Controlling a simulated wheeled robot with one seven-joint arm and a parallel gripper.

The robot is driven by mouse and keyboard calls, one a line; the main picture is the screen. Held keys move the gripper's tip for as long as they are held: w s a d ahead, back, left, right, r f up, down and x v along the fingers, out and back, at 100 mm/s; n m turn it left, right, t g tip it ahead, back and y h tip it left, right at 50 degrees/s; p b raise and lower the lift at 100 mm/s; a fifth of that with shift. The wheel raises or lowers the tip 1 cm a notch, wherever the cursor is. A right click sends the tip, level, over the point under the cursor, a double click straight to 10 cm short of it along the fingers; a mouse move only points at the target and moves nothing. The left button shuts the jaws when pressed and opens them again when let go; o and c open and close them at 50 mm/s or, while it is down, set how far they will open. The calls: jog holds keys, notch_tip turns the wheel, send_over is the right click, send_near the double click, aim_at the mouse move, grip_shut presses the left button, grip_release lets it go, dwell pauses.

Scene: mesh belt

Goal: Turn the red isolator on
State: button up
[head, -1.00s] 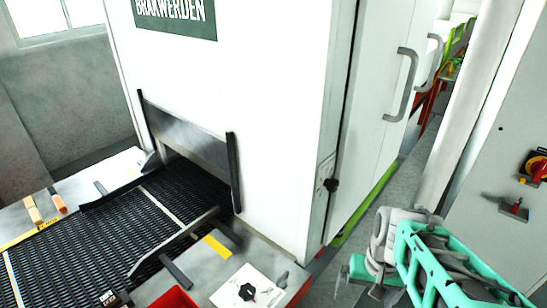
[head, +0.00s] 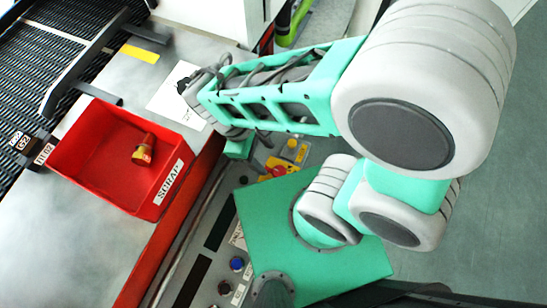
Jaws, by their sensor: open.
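The red isolator on the grey cabinet is outside the head view now. A red knob (head: 280,171) shows on the control panel beside my arm, but I cannot tell that it is an isolator. My gripper (head: 240,148) is at the far end of my teal and grey arm, over the edge of the panel. It is open, with its fingers small and partly hidden by the wrist. I see nothing held in it.
A red scrap bin (head: 85,160) with a brass and red piece (head: 143,152) in it stands on the metal table (head: 75,250). A black mesh belt (head: 45,60) runs at upper left. Blue (head: 236,263) and other buttons sit on the panel. Grey floor is clear at right.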

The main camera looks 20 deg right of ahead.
aim_at(277, 170)
jog(key=x, duration=0.8)
jog(key=shift+s+b, duration=0.15)
jog(key=shift+b, duration=0.15)
jog(key=shift+c, duration=0.3)
grip_shut()
